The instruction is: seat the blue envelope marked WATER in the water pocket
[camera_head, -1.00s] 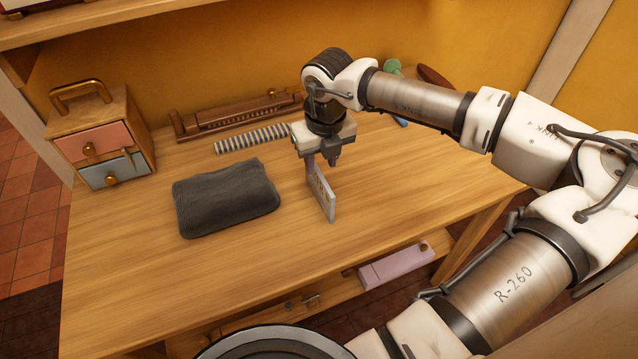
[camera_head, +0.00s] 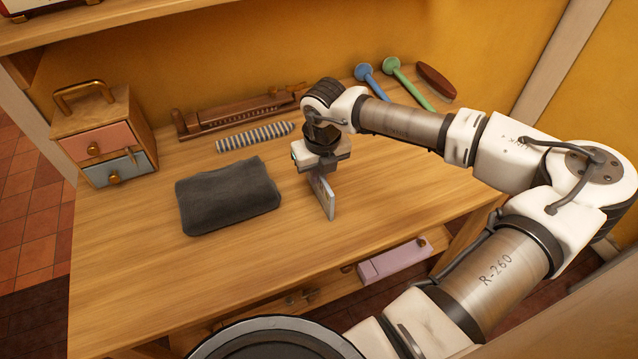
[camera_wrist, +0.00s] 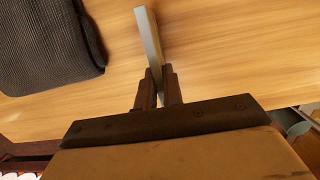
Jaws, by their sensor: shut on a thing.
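A thin, pale grey-white panel (camera_head: 325,196) stands on edge on the table, right of the dark cloth. Its face is seen at a steep angle; I cannot read a mark on it or tell whether it is the WATER envelope. My gripper (camera_head: 321,174) points down and is shut on its upper part. In the wrist view the panel's narrow grey edge (camera_wrist: 149,40) runs between the two dark fingers of my gripper (camera_wrist: 159,78). I cannot make out a blue envelope or a pocket marked for water.
A folded dark cloth (camera_head: 228,196) lies left of my gripper. Behind are a striped roll (camera_head: 255,137) and a brown wooden rack (camera_head: 240,112). A small drawer box (camera_head: 104,140) stands at left. Blue (camera_head: 368,78) and green (camera_head: 400,75) utensils lie back right. A lilac box (camera_head: 395,262) sits below the front edge.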

